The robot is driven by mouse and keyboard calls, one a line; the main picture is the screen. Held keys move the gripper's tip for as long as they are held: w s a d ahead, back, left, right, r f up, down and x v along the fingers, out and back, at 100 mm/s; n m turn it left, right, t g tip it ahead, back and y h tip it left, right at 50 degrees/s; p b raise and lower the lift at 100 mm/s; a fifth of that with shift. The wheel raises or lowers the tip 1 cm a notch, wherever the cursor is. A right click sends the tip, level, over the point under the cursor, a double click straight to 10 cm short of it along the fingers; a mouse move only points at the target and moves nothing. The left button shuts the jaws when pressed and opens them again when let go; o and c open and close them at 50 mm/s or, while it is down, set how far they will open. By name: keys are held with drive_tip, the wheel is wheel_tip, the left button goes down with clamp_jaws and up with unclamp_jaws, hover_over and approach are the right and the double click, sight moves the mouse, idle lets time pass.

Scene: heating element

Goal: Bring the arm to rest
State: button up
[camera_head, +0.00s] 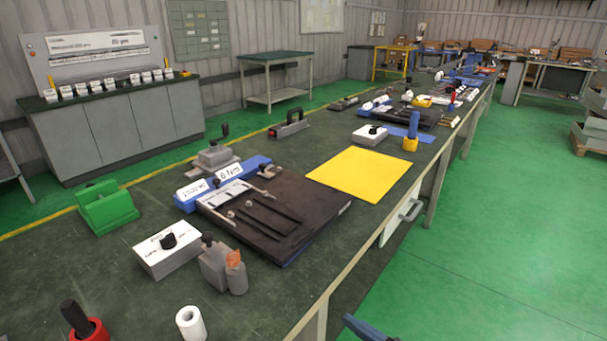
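My gripper is not clearly in view. A dark blue and black shape (368,328) pokes in at the bottom edge, right of the table's near edge; it may be part of my arm, but too little shows to tell. On the long green-topped workbench (345,235) lies a dark board (290,225) with metal rods and clamps on it. A blue bar with white labels (222,184) runs along the board's far side. Nothing is seen held above the bench.
A yellow sheet (360,174), a white box with a black knob (168,250), a green block (105,207), grey bottles (222,266), a white roll (190,323) and a red-based tool (85,325) are on the bench. The green floor (480,240) at right is clear.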

drive_tip(key=s+d+f+n+t+h, duration=0.1)
drive_tip(key=s+d+f+n+h, duration=0.35)
drive_tip(key=s, duration=0.35)
drive_tip(key=s+d+f+n+h, duration=0.3)
drive_tip(key=s+d+n+h, duration=0.15)
drive_tip(key=s, duration=0.25)
drive_tip(key=s+d+r+n+t+h, duration=0.1)
drive_tip(key=s+d+r+n, duration=0.2)
drive_tip(key=s+r+n, duration=0.2)
drive_tip(key=s+d+r+n+h, duration=0.2)
drive_tip(key=s+r+n, duration=0.4)
drive_tip(key=s+n, duration=0.4)
drive_tip(key=shift+s+d+r+n+t, duration=0.3)
drive_tip(key=shift+d+n+t, duration=0.1)
drive_tip(key=shift+d, duration=0.25)
